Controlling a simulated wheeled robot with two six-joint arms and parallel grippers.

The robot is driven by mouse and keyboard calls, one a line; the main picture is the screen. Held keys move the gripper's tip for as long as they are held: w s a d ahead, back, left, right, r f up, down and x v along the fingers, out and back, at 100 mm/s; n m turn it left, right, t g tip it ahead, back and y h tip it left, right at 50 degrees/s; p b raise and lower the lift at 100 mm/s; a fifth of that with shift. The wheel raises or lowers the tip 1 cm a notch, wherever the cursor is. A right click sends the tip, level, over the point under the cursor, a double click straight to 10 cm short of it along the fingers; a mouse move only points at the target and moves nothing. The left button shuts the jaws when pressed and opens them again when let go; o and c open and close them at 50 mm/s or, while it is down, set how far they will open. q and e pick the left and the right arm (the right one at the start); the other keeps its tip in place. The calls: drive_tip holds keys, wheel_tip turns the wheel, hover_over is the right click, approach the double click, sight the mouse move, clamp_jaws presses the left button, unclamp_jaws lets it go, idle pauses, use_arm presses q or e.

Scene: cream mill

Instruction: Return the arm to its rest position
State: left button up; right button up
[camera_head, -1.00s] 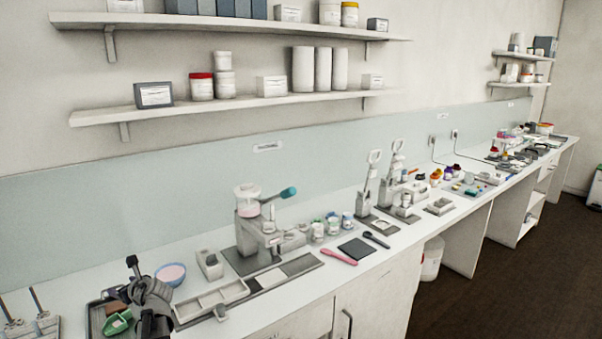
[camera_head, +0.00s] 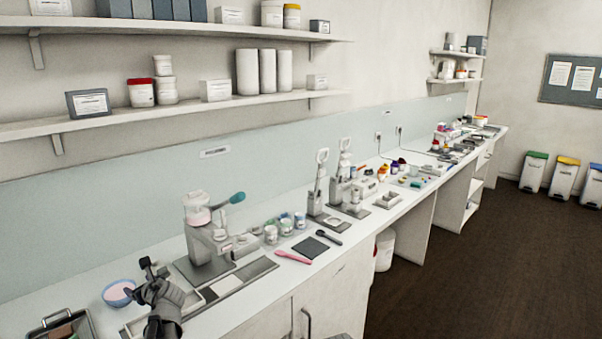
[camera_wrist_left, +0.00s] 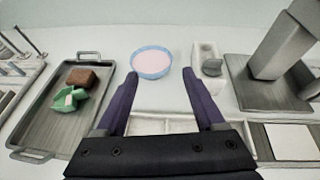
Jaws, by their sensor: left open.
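My left gripper (camera_head: 152,268) is at the lower left of the head view, above the front of the bench and just right of the pink-filled blue bowl (camera_head: 118,292). In the left wrist view its two dark fingers (camera_wrist_left: 160,76) are spread wide with nothing between them. The bowl also shows in the wrist view (camera_wrist_left: 152,62), standing on the bench beyond the fingertips. My right gripper is not in view.
A metal tray (camera_wrist_left: 43,118) holds a brown block (camera_wrist_left: 81,78) and a green piece (camera_wrist_left: 68,101). A grey mill-like machine (camera_head: 207,240) stands right of my gripper. A pink spatula (camera_head: 293,257) lies farther along. Shelves hang above; open floor lies right.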

use_arm(q)
drive_tip(key=shift+m+t, duration=0.3)
drive_tip(key=shift+w+d+r, duration=0.1)
drive_tip(key=shift+w+d, duration=0.25)
drive_tip(key=shift+d, duration=0.4)
drive_tip(key=shift+w+d, duration=0.4)
drive_tip(key=shift+d, duration=0.3)
drive_tip(key=shift+w+d+r, duration=0.1)
drive_tip(key=shift+w+d, duration=0.25)
drive_tip(key=shift+d, duration=0.4)
drive_tip(key=shift+d+h, duration=0.1)
drive_tip(key=shift+h, duration=0.3)
